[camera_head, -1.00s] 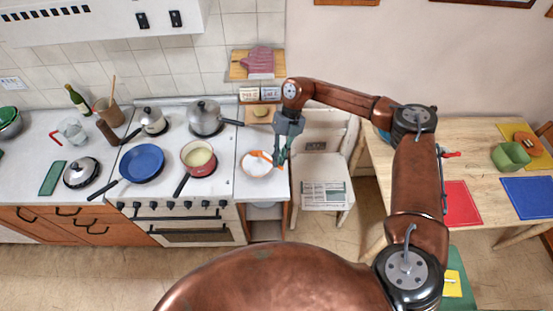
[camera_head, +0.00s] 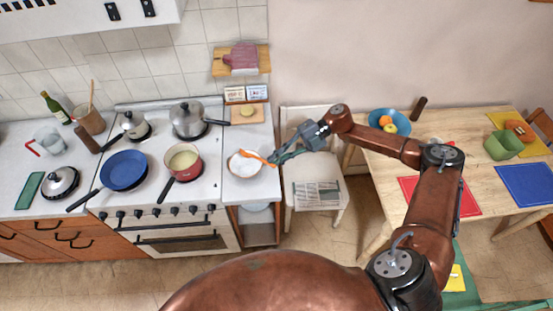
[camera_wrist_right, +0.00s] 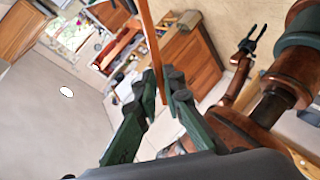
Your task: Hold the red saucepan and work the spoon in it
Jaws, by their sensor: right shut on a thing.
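The red saucepan (camera_head: 187,177) stands on the front right of the stove, its dark handle pointing toward the front left. It holds something pale yellow. My right gripper (camera_head: 274,158) is shut on an orange spoon (camera_head: 251,154), whose far end lies over the white bowl (camera_head: 243,169) on the counter right of the stove. I cannot tell whether the spoon touches the bowl. In the right wrist view the green fingers (camera_wrist_right: 166,91) pinch the spoon's orange-brown handle (camera_wrist_right: 151,42). My right gripper is to the right of the saucepan, apart from it. My left gripper does not show.
A blue frying pan (camera_head: 123,171) sits left of the saucepan. A grey pot (camera_head: 187,121) and a small lidded pot (camera_head: 135,127) stand behind. A chair (camera_head: 312,170) with a newspaper stands right of the counter. A wooden table (camera_head: 400,165) is farther right.

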